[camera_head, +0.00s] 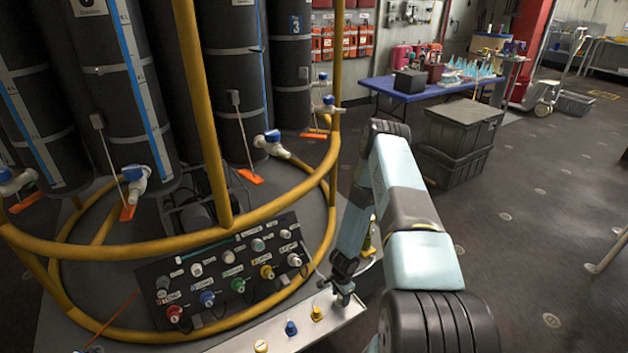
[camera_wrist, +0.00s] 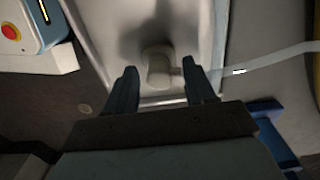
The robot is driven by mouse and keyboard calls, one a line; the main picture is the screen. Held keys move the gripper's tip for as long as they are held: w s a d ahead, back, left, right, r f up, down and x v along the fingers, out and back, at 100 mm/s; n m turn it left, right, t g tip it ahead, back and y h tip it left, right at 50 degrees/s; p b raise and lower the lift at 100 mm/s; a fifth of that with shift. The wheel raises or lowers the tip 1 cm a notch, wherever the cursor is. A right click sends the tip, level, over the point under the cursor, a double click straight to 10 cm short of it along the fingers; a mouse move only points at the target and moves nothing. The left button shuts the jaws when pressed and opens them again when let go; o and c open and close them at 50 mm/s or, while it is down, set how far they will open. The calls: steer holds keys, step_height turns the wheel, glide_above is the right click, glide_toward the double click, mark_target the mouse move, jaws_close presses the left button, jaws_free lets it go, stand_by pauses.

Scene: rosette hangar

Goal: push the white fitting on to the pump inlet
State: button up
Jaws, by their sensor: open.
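A pale white fitting (camera_wrist: 158,68) lies on a light tray or ledge (camera_wrist: 105,25) in the wrist view, with a pale tube (camera_wrist: 275,57) running off it to the right. My gripper (camera_wrist: 161,82) is open, with one finger on each side of the fitting's near end and visible gaps to it. In the head view my gripper (camera_head: 341,289) points down over the light front ledge (camera_head: 275,338), right of the black panel; the fitting is not clear there. I cannot tell which port is the pump inlet.
The black panel (camera_head: 150,270) carries several coloured and white ports. A yellow rail (camera_head: 225,222) rings the tall black tanks. Blue and yellow caps stand on the ledge left of my gripper. A red button (camera_wrist: 11,31) sits on a blue-and-white unit. Dark crates (camera_head: 458,140) stand behind my arm.

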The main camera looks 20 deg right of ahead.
steer(key=shift+f, duration=0.55)
steer(key=shift+c, duration=0.4)
stand_by(0.5)
jaws_close()
stand_by(0.3)
steer(key=shift+r, duration=0.1)
steer(key=shift+r, duration=2.9)
